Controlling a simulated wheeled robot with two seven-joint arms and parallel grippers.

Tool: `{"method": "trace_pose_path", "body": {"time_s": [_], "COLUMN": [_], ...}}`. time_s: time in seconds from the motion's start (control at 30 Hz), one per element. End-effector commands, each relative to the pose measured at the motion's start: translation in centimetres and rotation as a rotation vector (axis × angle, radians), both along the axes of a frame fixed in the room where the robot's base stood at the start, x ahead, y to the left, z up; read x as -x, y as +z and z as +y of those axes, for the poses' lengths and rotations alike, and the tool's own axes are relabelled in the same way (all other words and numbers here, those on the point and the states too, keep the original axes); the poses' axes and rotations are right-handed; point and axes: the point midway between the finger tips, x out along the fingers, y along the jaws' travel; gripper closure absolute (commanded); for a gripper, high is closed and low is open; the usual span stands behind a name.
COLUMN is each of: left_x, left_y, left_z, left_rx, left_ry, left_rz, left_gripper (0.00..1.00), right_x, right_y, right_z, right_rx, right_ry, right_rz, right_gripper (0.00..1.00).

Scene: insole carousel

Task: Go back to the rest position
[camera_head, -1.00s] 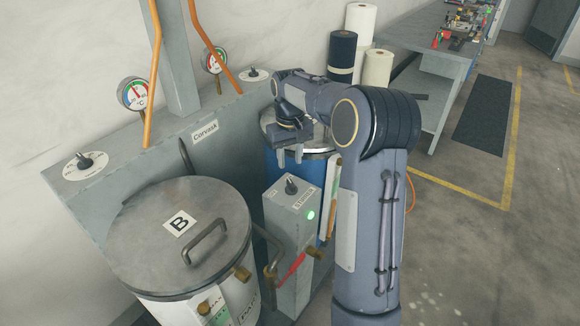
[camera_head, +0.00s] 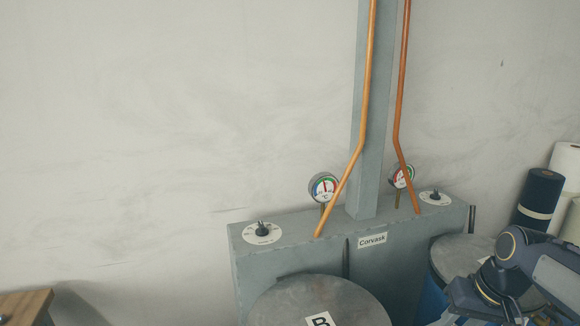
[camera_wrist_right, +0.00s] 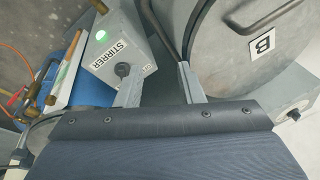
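My right arm comes into the head view at the lower right corner, its hand over the blue drum (camera_head: 432,297) with a grey lid. In the right wrist view my right gripper (camera_wrist_right: 155,67) has its two fingers apart with nothing between them. Beyond the fingers, the grey STIRRER box (camera_wrist_right: 121,60) with a green light shows at the left and the round lid marked B (camera_wrist_right: 235,50) at the right. My left gripper is not in the head view.
The grey Corvask unit (camera_head: 290,238) stands against the wall with knobs, two gauges and a post with copper pipes. The lid marked B (camera_head: 300,294) is in front of it. Dark and white rolls (camera_head: 540,190) stand right. A wooden edge (camera_head: 22,303) shows lower left.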

Motion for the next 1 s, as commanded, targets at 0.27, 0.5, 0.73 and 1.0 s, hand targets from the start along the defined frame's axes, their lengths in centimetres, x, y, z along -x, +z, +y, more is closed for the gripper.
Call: {"method": "trace_pose_path", "body": {"time_s": [0.27,0.5,0.73,1.0], "left_x": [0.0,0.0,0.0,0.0], "left_y": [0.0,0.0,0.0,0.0], "left_z": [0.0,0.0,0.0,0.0], "left_rx": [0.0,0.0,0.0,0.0], "left_ry": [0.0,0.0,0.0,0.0], "left_rz": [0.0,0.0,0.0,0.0], "left_gripper": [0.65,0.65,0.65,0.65], "right_x": [11.1,16.2,17.0,16.9], "right_y": [-0.3,-3.3,-4.0,-3.9], "right_z": [8.5,12.4,13.1,13.0], "right_rx": [-0.102,-0.136,-0.14,-0.14], "right_ry": [0.047,0.063,0.064,0.064], "right_rz": [-0.198,-0.283,-0.295,-0.295], "right_gripper": [0.65,0.65,0.65,0.65]}}
